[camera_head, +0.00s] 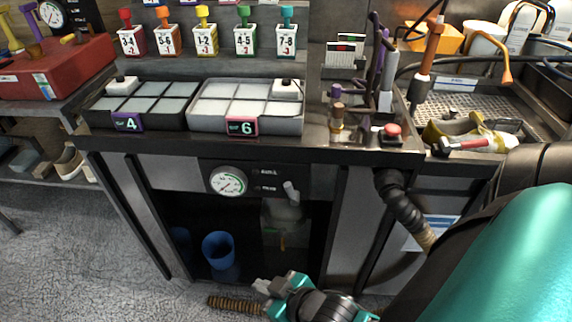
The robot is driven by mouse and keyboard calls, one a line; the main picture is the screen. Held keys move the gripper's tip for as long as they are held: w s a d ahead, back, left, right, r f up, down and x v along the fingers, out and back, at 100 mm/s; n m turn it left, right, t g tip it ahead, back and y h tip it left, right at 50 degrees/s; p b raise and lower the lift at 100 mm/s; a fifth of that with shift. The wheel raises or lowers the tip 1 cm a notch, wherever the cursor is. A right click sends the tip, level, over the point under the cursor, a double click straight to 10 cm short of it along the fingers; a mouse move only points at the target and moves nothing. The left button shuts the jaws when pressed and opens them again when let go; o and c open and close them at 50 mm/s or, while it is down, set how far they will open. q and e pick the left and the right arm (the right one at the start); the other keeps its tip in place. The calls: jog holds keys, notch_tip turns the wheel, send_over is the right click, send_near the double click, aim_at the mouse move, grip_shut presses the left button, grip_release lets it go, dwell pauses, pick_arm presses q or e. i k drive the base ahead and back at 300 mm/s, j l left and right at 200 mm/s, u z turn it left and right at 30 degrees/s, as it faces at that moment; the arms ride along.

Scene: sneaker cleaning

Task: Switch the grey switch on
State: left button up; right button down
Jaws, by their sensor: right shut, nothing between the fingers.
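The grey switch (291,193) is a small light grey lever on the dark front panel of the cabinet, to the right of a round gauge (227,181). It stands tilted, its top leaning a little left. My right gripper (263,286) is at the bottom middle of the view, below the switch and slightly left of it. It is shut and empty, apart from the switch. My teal right arm fills the lower right. My left gripper is not in view.
An open bay under the panel holds a blue cup (218,250). A ribbed hose (405,205) hangs at the cabinet's right. Above the panel, the counter carries a dark sectioned tray (95,115), a light one (208,121) and a red button (393,130). Floor at left is clear.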

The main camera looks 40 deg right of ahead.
aim_at(294, 195)
jog(key=i+j+z, duration=0.2)
jog(key=j+z, duration=0.15)
jog(key=i+j+z, duration=0.15)
jog(key=j+z, duration=0.2)
jog(key=i+j+z, duration=0.1)
jog(key=j+z, duration=0.25)
jog(key=j, duration=0.15)
